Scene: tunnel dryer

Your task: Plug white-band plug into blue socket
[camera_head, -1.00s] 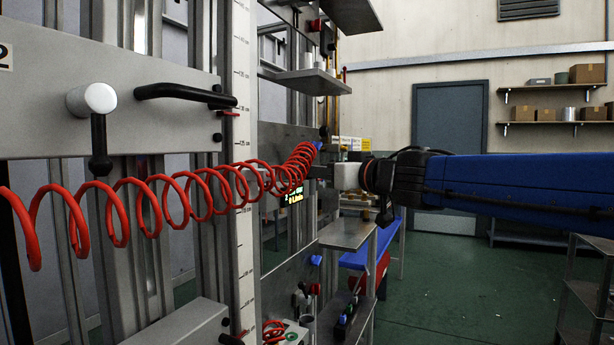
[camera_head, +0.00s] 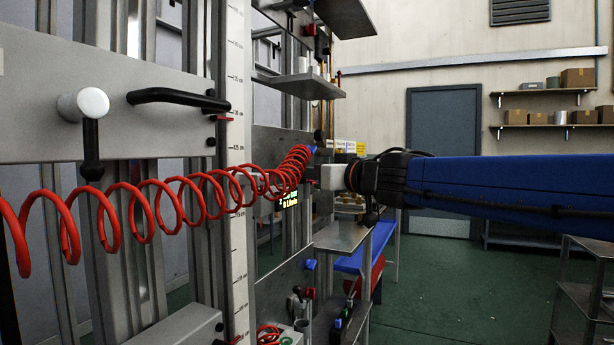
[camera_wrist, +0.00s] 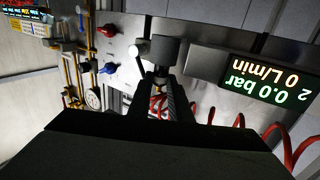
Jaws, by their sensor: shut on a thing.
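My gripper (camera_head: 312,176) reaches in from the right in the head view, shut near the end of a red coiled hose (camera_head: 215,190). In the wrist view its dark fingers (camera_wrist: 165,85) close around a small metal fitting, with red hose behind. This appears to be the plug; its white band cannot be made out. A blue fitting (camera_head: 310,264) sits on the lower grey panel, above a red one (camera_head: 309,293). In the wrist view the blue fitting (camera_wrist: 108,68) is left of my fingers, apart from them. Whether it is the blue socket is unclear.
A lit display (camera_wrist: 268,80) reads 0.0 bar and 0 L/min, upside down in the wrist view. A black handle (camera_head: 178,98) and a white-capped knob (camera_head: 84,104) project at left. A metal shelf (camera_head: 341,236) stands below my gripper.

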